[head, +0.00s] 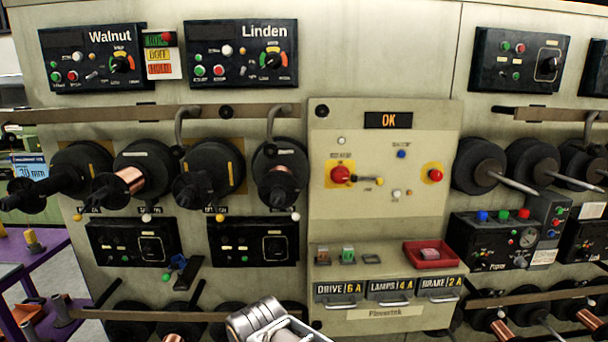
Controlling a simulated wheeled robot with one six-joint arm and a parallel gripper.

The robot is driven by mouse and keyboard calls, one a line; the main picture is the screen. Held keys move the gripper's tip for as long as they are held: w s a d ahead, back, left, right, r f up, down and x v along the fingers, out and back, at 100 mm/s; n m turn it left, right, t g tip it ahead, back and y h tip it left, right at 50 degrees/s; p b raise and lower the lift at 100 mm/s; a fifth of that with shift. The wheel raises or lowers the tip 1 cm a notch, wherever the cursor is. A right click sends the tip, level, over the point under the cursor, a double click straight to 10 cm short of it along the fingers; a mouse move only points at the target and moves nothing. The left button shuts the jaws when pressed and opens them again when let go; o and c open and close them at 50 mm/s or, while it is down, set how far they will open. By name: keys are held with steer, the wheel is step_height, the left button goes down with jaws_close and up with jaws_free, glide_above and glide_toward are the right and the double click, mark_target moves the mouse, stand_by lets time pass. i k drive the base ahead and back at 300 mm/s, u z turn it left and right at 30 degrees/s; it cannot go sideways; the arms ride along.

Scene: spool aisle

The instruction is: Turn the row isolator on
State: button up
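The likely row isolator (341,174) is a red rotary knob on a yellow plate, on the pale panel (384,222) in the middle of the head view. Its small label is too blurred to read. A short lever with a yellow tip (378,181) sticks out to its right, roughly level. A display (388,120) above reads OK in orange. Part of my arm shows at the bottom edge, below and left of the panel and well apart from the knob. My gripper's fingers are not visible.
A red button on yellow (435,175) sits right of the lever. Below are a red tray (431,254) and drawers labelled DRIVE, LAMPS and BRAKE (438,288). Spools (279,172) on protruding spindles flank the panel. Walnut (96,56) and Linden (241,53) control boxes hang upper left.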

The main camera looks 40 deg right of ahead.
mark_target(339, 174)
steer(key=z, duration=0.3)
steer(key=i, duration=0.85)
steer(key=z, duration=0.65)
